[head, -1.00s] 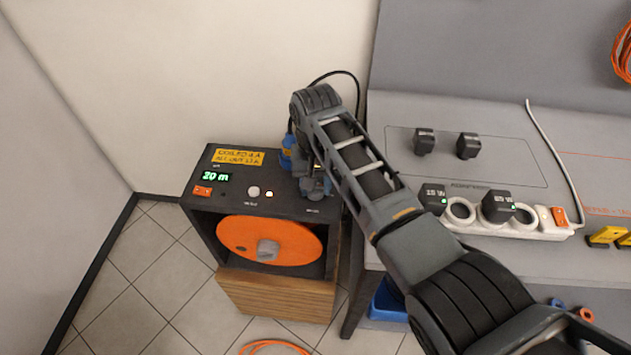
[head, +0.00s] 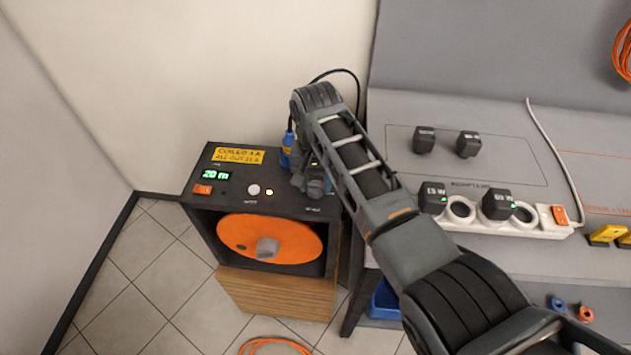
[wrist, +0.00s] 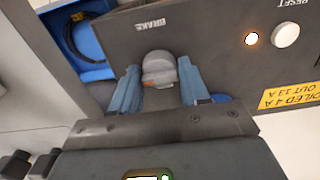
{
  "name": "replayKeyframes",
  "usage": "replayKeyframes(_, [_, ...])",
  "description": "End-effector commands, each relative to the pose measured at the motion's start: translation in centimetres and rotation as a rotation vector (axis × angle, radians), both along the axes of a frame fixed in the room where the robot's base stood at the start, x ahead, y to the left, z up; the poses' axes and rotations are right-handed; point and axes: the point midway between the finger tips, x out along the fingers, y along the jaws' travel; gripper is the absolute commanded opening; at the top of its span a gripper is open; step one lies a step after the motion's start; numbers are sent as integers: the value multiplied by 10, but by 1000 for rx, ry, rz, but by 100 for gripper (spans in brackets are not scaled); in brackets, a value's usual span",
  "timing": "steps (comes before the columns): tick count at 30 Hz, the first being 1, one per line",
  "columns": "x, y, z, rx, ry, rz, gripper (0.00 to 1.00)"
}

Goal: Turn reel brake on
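The reel unit is a dark box (head: 230,196) with an orange reel (head: 250,238) in its open front. My gripper (head: 314,188) is over the right end of its top panel in the head view. In the wrist view, the label BRAKE (wrist: 150,24) reads upside down beside a grey rounded knob (wrist: 158,68) with a small orange mark. The two blue fingers of my gripper (wrist: 160,88) stand on either side of this knob, very near it. I cannot tell whether they press on it. My arm and gripper hide the knob in the head view.
The panel also has a lit lamp (head: 269,192), a white reset button (head: 254,190), an orange switch (head: 202,189) and a green "20 m" display (head: 216,175). A blue plug (head: 288,138) stands behind. A workbench with a power strip (head: 545,222) is at the right.

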Motion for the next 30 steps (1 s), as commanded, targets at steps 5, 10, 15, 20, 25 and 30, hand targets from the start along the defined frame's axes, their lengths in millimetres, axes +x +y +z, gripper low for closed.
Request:
replayKeyframes(5, [0, 0, 0, 0, 1, 1, 63])
replayKeyframes(10, [-1, 0, -1, -1, 2, 1, 66])
replayKeyframes(15, [0, 0, 3, 0, 2, 1, 66])
replayKeyframes(20, [0, 0, 22, 1, -1, 1, 66])
replayKeyframes(25, [0, 0, 51, 1, -1, 1, 66])
replayKeyframes(30, [0, 0, 71, 0, 0, 1, 66])
